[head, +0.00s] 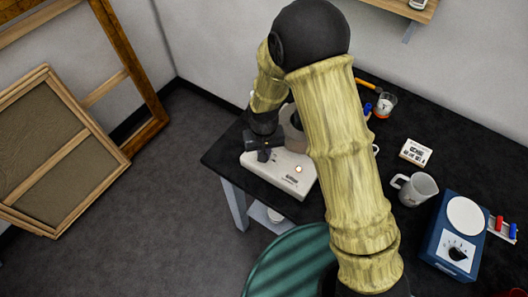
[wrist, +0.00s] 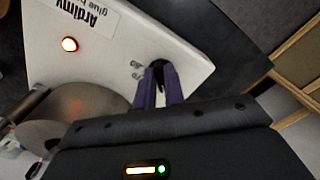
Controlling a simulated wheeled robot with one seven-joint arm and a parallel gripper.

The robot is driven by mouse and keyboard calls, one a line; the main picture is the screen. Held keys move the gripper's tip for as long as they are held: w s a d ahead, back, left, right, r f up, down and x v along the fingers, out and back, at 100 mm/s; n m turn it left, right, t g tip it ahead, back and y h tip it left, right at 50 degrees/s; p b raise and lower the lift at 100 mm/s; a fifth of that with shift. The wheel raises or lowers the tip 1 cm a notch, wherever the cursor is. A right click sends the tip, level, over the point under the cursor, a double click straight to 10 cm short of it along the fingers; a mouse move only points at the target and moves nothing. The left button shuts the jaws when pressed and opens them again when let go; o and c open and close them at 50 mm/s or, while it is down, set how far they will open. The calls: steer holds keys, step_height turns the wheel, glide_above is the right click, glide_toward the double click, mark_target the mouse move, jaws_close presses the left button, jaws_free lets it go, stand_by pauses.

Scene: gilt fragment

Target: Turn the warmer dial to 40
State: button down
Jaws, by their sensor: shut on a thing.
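The warmer is a white box (head: 299,188) on the near left of the black table, with a lit orange lamp on top. In the wrist view its white top (wrist: 85,40) carries the printed words "glue" and a name, and the lit lamp. My gripper (head: 264,155) is at the warmer's left end. In the wrist view the purple-grey fingers (wrist: 159,88) are closed around a small black dial (wrist: 157,66).
Wooden frames (head: 62,150) lean at left. A green ribbed object (head: 292,265) is below.

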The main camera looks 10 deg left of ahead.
steer(key=c, duration=1.5)
jaws_free()
steer(key=shift+r, duration=0.1)
step_height(320, 180, up, 17)
steer(key=shift+r+b, duration=0.15)
steer(key=shift+b, duration=0.9)
steer(key=s+d+m+t, duration=0.1)
steer(key=s+d, duration=0.1)
steer(key=d, duration=0.6)
steer(key=s+d+f+m, duration=0.1)
steer(key=s+d+m, duration=0.1)
steer(key=d, duration=0.6)
steer(key=s+d+f+m+t, duration=0.1)
steer(key=s+d, duration=0.1)
steer(key=d, duration=0.7)
steer(key=shift+s+f+m+t, duration=0.15)
steer(key=shift+s+m+t, duration=0.15)
steer(key=shift+s, duration=0.1)
